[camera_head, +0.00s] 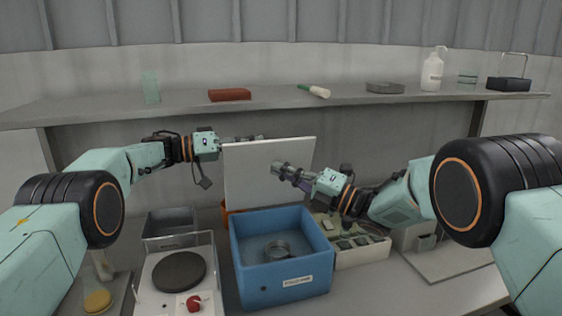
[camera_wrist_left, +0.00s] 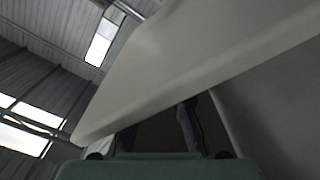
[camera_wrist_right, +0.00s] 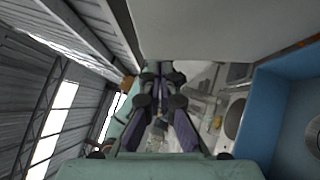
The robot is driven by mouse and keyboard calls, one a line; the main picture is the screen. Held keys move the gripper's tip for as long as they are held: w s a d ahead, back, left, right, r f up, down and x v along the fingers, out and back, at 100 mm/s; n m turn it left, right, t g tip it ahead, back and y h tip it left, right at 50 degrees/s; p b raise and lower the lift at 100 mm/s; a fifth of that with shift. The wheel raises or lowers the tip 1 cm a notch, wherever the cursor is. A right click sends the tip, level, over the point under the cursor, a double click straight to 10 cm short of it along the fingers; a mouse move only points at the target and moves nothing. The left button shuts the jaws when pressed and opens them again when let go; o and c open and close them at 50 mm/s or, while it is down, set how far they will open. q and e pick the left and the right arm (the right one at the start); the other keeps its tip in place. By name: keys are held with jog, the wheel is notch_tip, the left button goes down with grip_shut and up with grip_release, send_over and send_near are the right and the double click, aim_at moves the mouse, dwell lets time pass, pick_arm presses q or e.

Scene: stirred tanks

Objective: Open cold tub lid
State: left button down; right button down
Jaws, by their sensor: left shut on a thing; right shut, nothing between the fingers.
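The pale lid (camera_head: 268,178) stands upright at the back edge of the blue tub (camera_head: 262,292). The tub's inside is exposed, with a round metal piece (camera_head: 278,249) on its floor. My left gripper (camera_head: 253,138) is at the lid's top edge, shut on the lid; its fingers are partly hidden by it. In the left wrist view, the lid (camera_wrist_left: 190,65) crosses in front of the fingers. My right gripper (camera_head: 277,168) is shut and empty, in front of the lid's right side. Its closed fingers also show in the right wrist view (camera_wrist_right: 158,75).
A hot-plate-like device (camera_head: 180,272) with a dark disc and red knob stands left of the tub. A pale tray (camera_head: 362,255) with several dark items sits right of it. A shelf (camera_head: 130,107) with small objects runs behind.

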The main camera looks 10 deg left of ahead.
aim_at(264, 153)
pick_arm(q)
jog(key=shift+a+f, duration=0.15)
jog(key=shift+f, duration=0.2)
pick_arm(e)
jog(key=shift+w+a+r, duration=0.15)
jog(key=shift+w+r, duration=0.05)
jog(key=shift+w, duration=0.35)
jog(key=shift+w+a+r, duration=0.15)
jog(key=shift+w, duration=0.35)
jog(key=shift+w+a+r, duration=0.15)
jog(key=shift+w+r, duration=0.05)
jog(key=shift+w, duration=0.35)
